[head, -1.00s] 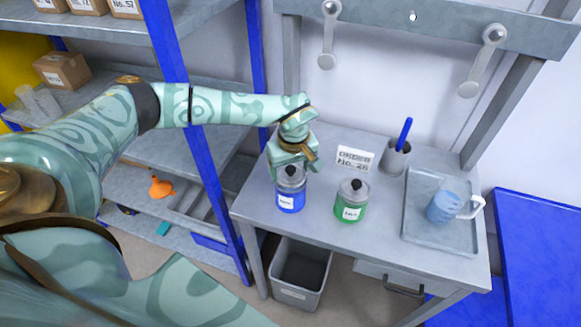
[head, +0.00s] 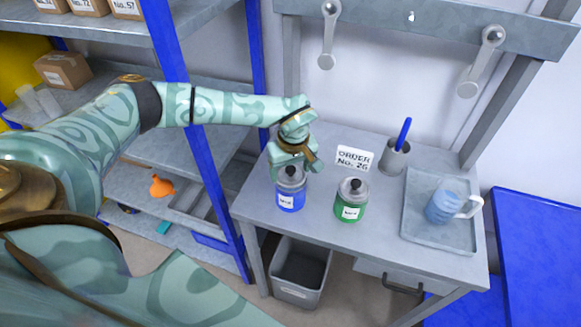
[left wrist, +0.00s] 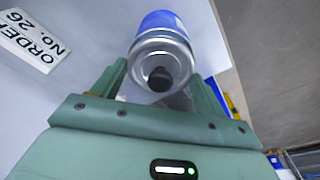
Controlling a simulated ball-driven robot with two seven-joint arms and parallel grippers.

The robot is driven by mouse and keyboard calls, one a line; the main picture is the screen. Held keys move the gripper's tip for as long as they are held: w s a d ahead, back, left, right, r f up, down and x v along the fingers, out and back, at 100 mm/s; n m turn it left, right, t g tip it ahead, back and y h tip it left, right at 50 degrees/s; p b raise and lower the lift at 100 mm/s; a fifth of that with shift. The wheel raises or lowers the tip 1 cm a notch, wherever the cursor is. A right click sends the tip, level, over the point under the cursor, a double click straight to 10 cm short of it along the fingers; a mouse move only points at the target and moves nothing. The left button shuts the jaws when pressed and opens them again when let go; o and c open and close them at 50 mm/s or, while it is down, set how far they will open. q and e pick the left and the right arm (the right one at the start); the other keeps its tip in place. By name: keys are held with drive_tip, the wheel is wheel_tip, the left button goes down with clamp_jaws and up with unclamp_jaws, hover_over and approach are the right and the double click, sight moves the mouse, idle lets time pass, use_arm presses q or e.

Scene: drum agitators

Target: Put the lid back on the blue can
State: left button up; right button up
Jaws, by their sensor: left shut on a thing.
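The blue can (head: 290,201) stands upright at the left front of the grey workbench, with a white label. It also shows in the left wrist view (left wrist: 163,20). A grey metal lid (head: 290,180) with a black knob is at its top, in line with the can; I cannot tell whether it is fully seated. In the left wrist view the lid (left wrist: 160,57) and knob lie between my fingers. My right gripper is not in view.
A green can (head: 350,205) with its own knobbed lid stands just right of the blue can. Behind are an order card (head: 355,158) and a cup with a blue pen (head: 395,156). A tray (head: 428,240) holding a blue mug (head: 447,206) is at right. A blue shelf post stands left.

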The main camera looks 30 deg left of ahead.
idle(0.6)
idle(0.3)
use_arm(q)
drive_tip(key=o, duration=1)
drive_tip(key=shift+o, duration=0.4)
wheel_tip(320, 180, up, 7)
drive_tip(key=p, duration=0.7)
clamp_jaws()
